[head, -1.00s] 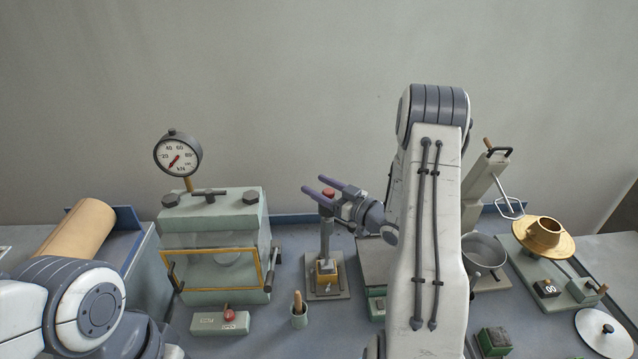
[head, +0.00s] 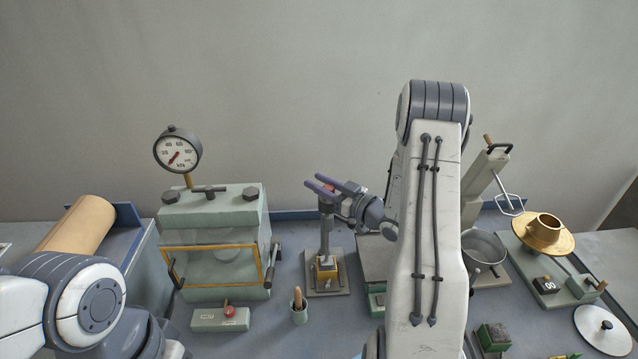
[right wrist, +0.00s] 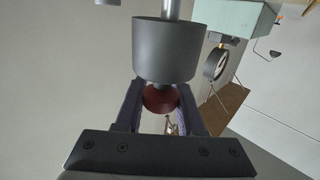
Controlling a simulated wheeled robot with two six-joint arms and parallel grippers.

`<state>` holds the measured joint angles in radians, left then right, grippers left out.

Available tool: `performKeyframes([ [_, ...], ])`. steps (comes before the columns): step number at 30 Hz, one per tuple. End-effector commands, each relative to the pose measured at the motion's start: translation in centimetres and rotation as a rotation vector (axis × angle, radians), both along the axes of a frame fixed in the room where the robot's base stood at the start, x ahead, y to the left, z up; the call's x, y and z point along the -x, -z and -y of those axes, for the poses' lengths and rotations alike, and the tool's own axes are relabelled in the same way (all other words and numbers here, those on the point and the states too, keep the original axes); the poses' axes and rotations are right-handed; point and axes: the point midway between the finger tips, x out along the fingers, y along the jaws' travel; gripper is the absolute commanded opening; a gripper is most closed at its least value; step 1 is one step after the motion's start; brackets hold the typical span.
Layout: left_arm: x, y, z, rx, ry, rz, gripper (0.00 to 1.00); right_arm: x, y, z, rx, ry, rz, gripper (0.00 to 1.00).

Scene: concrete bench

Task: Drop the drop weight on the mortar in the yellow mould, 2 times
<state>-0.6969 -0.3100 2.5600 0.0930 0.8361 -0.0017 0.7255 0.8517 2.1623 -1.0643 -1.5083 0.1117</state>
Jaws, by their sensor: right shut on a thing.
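The yellow mould (head: 327,267) sits on a small grey base plate (head: 342,286) at the middle of the bench, with an upright pale rod (head: 326,238) above it. My right gripper (head: 311,180) is at the top of this tool, its two purple fingers closed on a red knob (head: 328,187). In the right wrist view the red knob (right wrist: 160,98) is between the fingers and joins the dark grey cylindrical drop weight (right wrist: 165,50). The mortar in the mould cannot be made out. My left arm shows at the lower left, but its gripper is out of view.
A green press (head: 212,235) with a dial gauge (head: 178,150) stands left of the mould. A grey pan (head: 484,248) and a brass flow table (head: 545,235) stand right, beyond my right arm.

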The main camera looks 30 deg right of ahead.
Motion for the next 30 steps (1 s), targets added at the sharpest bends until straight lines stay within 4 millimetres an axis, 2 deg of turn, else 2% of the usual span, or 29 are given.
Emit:
performKeyframes([
  [26, 0.0, 0.0, 0.0, 0.0, 0.0, 0.0, 0.5, 0.0, -0.1, 0.0, 0.001, 0.0, 0.001, 0.0],
  [30, 0.0, -1.0, 0.0, 0.0, 0.001, 0.0, 0.5, -0.1, -2.1, 0.1, 0.004, 0.0, 0.004, 0.0],
])
